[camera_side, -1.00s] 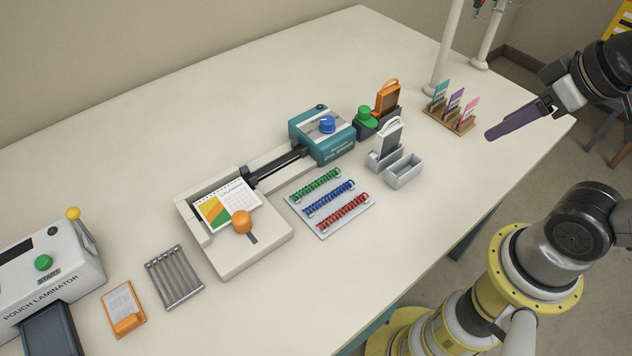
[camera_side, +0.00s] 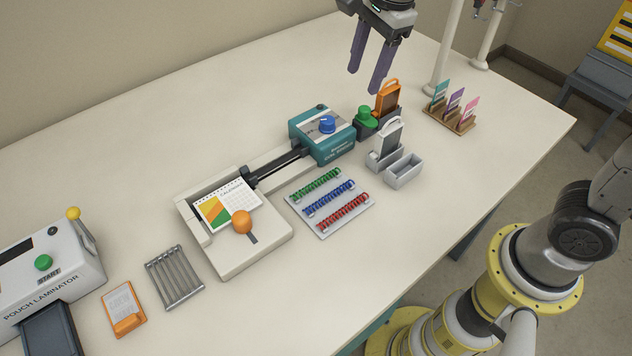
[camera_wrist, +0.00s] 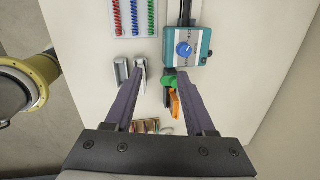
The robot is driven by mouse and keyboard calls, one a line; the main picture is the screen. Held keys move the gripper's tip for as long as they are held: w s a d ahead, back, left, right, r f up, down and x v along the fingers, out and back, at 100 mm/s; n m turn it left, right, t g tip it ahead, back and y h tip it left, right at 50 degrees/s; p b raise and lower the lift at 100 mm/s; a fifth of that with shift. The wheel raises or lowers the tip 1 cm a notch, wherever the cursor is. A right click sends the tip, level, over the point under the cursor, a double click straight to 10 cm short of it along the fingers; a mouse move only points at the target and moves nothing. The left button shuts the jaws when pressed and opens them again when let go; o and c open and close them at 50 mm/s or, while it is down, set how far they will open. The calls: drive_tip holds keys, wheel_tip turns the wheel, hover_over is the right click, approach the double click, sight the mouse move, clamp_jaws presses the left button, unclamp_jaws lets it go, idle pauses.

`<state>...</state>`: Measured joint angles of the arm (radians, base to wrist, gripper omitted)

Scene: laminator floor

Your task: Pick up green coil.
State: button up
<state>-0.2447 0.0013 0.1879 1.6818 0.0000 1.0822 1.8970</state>
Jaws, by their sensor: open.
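The green coil (camera_side: 315,186) lies on a light grey tray (camera_side: 323,231) on the table, in the row farthest from my base. A blue coil (camera_side: 328,199) and a red coil (camera_side: 343,213) lie parallel to it on the same tray. In the wrist view the green coil (camera_wrist: 152,17) is at the top edge, partly cut off. My gripper (camera_side: 369,80) is open and empty, fingers pointing down, high above the table behind the teal coil binder. It is well apart from the green coil, up and to the right in the side view.
The teal binder (camera_side: 322,145) with a blue knob stands beside the tray. A green knob (camera_side: 366,117), an orange-framed holder (camera_side: 387,97), grey holders (camera_side: 403,171) and a card rack (camera_side: 450,117) stand to the right. The laminator (camera_side: 45,262) is far left. Table in front of the tray is clear.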

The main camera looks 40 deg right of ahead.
drive_tip(key=w+a+f+g, duration=0.2)
drive_tip(key=w+a+f, duration=0.1)
drive_tip(key=a+f, duration=0.3)
drive_tip(key=n, duration=0.1)
hover_over(323, 177)
drive_tip(key=shift+h, duration=0.3)
drive_tip(key=f, duration=1)
drive_tip(key=shift+w+d+f, duration=0.1)
drive_tip(key=shift+w+d, duration=0.05)
drive_tip(key=shift+d, duration=0.2)
drive_tip(key=f, duration=0.5)
drive_tip(key=shift+s+a, duration=0.2)
drive_tip(key=shift+a, duration=0.1)
drive_tip(key=shift+f, duration=0.75)
drive_tip(key=shift+c, duration=0.3)
clamp_jaws()
